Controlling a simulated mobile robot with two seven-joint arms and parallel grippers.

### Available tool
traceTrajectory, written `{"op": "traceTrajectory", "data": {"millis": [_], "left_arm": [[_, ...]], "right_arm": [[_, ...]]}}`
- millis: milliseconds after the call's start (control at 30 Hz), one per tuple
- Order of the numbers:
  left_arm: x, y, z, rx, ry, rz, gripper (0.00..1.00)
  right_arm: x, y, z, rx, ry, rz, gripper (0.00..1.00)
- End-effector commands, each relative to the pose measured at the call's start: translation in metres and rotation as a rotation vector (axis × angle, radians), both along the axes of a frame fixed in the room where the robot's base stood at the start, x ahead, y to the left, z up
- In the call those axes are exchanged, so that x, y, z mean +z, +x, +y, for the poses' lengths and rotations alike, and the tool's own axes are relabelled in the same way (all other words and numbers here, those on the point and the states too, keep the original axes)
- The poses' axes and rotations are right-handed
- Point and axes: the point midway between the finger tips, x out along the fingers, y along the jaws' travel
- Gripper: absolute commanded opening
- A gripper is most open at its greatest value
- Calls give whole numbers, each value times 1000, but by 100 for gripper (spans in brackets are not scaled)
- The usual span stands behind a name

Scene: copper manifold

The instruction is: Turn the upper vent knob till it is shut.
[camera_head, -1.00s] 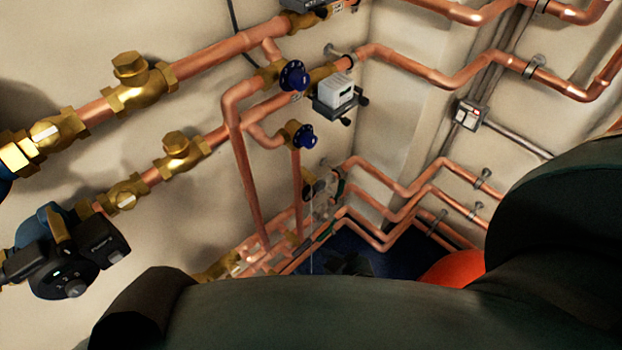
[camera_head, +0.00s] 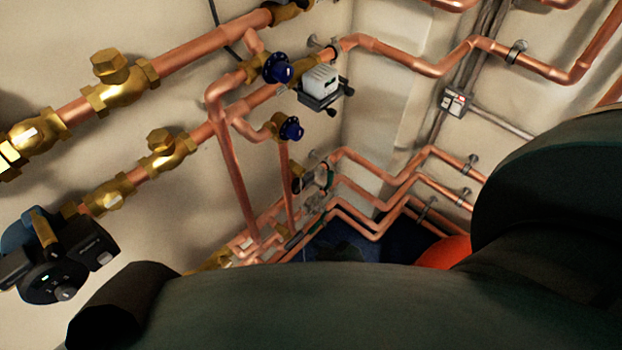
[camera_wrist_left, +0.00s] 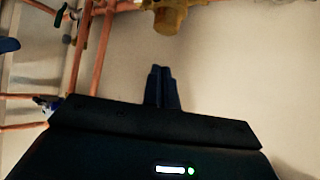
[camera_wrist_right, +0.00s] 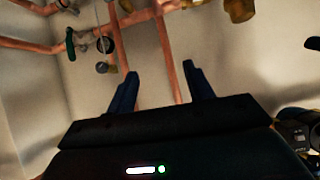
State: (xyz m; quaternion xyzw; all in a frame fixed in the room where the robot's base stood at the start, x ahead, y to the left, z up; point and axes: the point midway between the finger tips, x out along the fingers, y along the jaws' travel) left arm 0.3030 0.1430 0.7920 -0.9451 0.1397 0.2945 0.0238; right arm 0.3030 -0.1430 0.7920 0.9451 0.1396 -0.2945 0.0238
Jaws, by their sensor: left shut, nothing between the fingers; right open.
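Two blue round knobs sit on brass valves on the copper pipes in the head view. The upper vent knob (camera_head: 277,67) is on the higher branch, and the lower knob (camera_head: 291,128) is below it. No gripper touches either knob in the head view. My left gripper (camera_wrist_left: 161,70) has its fingers together in the left wrist view, with nothing between them, in front of the bare wall below a brass fitting. My right gripper (camera_wrist_right: 160,70) has its fingers spread apart and empty in the right wrist view, with copper pipes behind them. Whether the upper knob is open or shut cannot be told.
A white-and-grey meter box (camera_head: 322,86) sits just right of the knobs. Brass valves (camera_head: 122,84) and a black-and-blue pump (camera_head: 62,262) are at left. Copper pipes (camera_head: 400,62) run along the right wall. My dark arm covers the lower part of the head view.

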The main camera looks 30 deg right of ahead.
Motion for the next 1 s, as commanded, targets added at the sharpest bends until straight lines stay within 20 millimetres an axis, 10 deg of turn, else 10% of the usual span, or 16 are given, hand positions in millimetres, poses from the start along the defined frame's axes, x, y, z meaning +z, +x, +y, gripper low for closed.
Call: {"op": "traceTrajectory", "data": {"millis": [367, 700, 1000], "left_arm": [[-9, 1, 0, 5, -11, -17, 0], [-43, -1, -1, 23, -97, -161, 0], [-41, -3, 0, 33, -148, -243, 0]], "right_arm": [[-15, 12, -14, 47, -116, -77, 52], [-78, 92, -117, 485, -1284, -693, 52], [-86, 118, -155, 696, -1996, -977, 52]]}}
